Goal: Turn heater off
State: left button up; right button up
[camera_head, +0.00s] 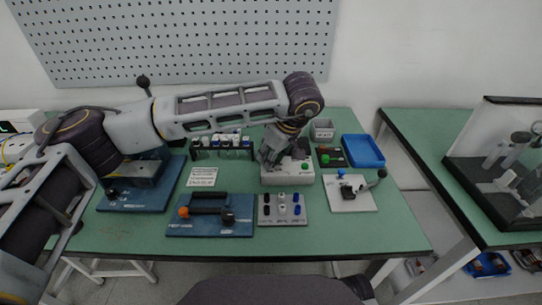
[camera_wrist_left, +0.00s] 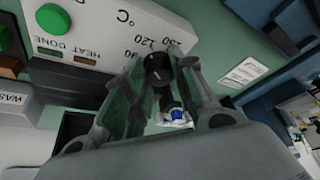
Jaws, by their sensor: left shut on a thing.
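The heater is a white box (camera_head: 288,179) near the middle of the table, with a green button (camera_head: 305,166) on its right part. In the left wrist view its panel (camera_wrist_left: 85,45) shows a scale marked °C with 120, the words HEAT DONE and a green button (camera_wrist_left: 50,17). My left gripper (camera_head: 268,160) reaches down onto the heater's left part. In the left wrist view its fingers (camera_wrist_left: 160,78) are closed around the black dial knob (camera_wrist_left: 158,68). The fingers hide part of the dial scale, so the knob's setting cannot be read. My right gripper is not in view.
A blue tray (camera_head: 363,151) and a grey bin (camera_head: 322,129) stand behind and right. A white plate with a lever (camera_head: 352,195) lies to the right. A grey panel of terminals (camera_head: 282,210) and a blue fixture (camera_head: 210,228) are in front. A vial rack (camera_head: 221,149) stands left.

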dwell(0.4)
pick_arm(q)
jog(key=o, duration=1)
jog(key=shift+o, duration=0.2)
jog(key=v, duration=0.8)
jog(key=shift+d, duration=0.1)
